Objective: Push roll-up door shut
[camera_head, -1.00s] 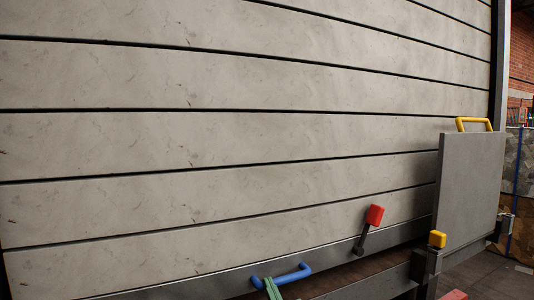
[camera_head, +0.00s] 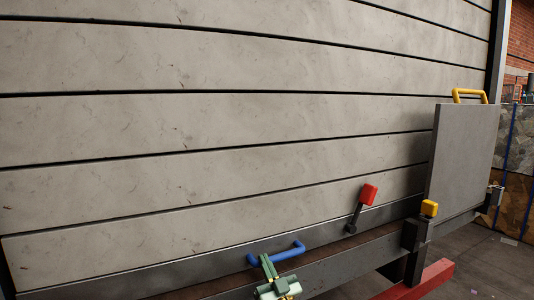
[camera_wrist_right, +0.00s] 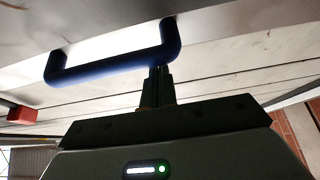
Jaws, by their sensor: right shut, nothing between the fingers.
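The roll-up door (camera_head: 230,124) is a wall of wide grey slats that fills most of the head view. A dark metal rail (camera_head: 200,258) runs along its bottom edge, with a blue handle (camera_head: 284,254) on it. My right gripper (camera_head: 266,264) is at the left part of the blue handle, shut and empty. In the right wrist view, its fingers (camera_wrist_right: 157,82) reach up close to the blue handle (camera_wrist_right: 110,66); I cannot tell whether they touch. A red-tipped lever (camera_head: 369,194) stands to the right of the handle. My left gripper is not in view.
A grey panel (camera_head: 462,150) with a yellow handle (camera_head: 470,93) stands at the right. A yellow block (camera_head: 429,208) tops a dark post beside it. A red beam (camera_head: 420,282) lies low at the right. Open floor (camera_head: 485,268) shows beyond.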

